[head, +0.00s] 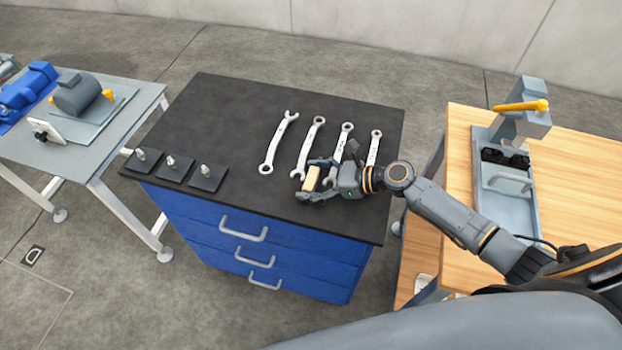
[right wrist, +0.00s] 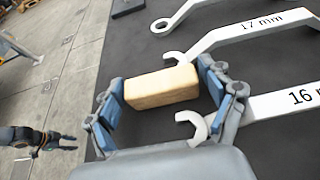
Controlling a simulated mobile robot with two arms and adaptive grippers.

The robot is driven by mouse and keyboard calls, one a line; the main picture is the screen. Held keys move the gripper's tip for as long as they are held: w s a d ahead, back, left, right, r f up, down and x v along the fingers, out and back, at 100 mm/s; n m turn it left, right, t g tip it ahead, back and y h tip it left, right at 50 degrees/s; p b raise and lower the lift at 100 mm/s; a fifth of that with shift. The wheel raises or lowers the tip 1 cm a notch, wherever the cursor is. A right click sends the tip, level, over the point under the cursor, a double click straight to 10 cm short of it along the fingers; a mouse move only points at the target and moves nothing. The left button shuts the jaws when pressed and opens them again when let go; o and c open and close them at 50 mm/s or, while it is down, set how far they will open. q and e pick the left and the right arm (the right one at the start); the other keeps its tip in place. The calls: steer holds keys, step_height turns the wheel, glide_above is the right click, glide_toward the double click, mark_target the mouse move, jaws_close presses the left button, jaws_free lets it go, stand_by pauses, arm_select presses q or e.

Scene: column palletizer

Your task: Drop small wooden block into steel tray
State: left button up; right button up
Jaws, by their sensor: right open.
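The small wooden block (head: 311,178) is pale tan and lies over the dark top of the blue cabinet, near its front right. My right gripper (head: 315,180) is open around the block. My left gripper (right wrist: 70,142) seems to show small at the wrist view's left edge.
Several wrenches (head: 278,142) lie on the dark cabinet top (head: 225,115), two with ends close to my right gripper. Three dark square plates with small fittings (head: 174,168) are at its left. A grey press with an orange handle (head: 522,110) stands on the wooden table (head: 575,190).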

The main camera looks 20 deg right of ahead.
steer(key=c, duration=0.9)
steer(key=shift+d+r, duration=0.1)
steer(key=shift+r, duration=0.05)
